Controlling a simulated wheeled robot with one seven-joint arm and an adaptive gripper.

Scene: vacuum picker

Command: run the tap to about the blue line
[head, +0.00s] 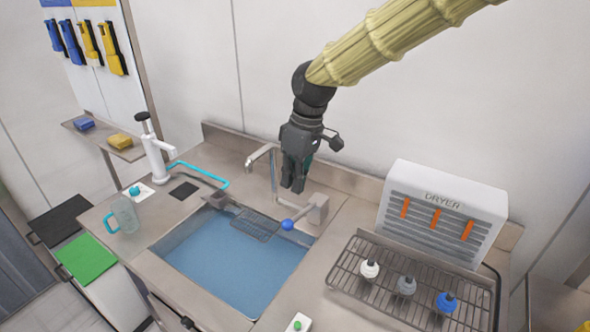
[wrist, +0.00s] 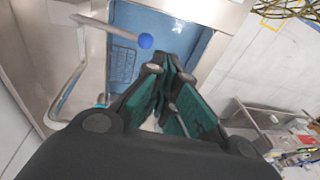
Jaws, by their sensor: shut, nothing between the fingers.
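The sink (head: 232,262) holds a blue surface that looks like water; I cannot make out a separate blue line on its walls. The tap's bent metal spout (head: 262,154) stands at the sink's back edge. To its right, a grey lever with a blue ball end (head: 288,224) reaches from a metal block (head: 318,208) towards the sink. The ball also shows in the wrist view (wrist: 146,41), left of the fingertips. My gripper (head: 293,188) is shut and empty, pointing down just right of the spout, behind and apart from the ball. Its green-lined fingers fill the wrist view's middle (wrist: 168,66).
A dryer (head: 440,208) and a wire rack (head: 350,278) with several small bulb-shaped items stand right. A clear jug (head: 125,214) and a white pump-like device (head: 157,160) stand left. A wire grid (head: 256,224) sits at the sink's back. The wall is close behind my arm.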

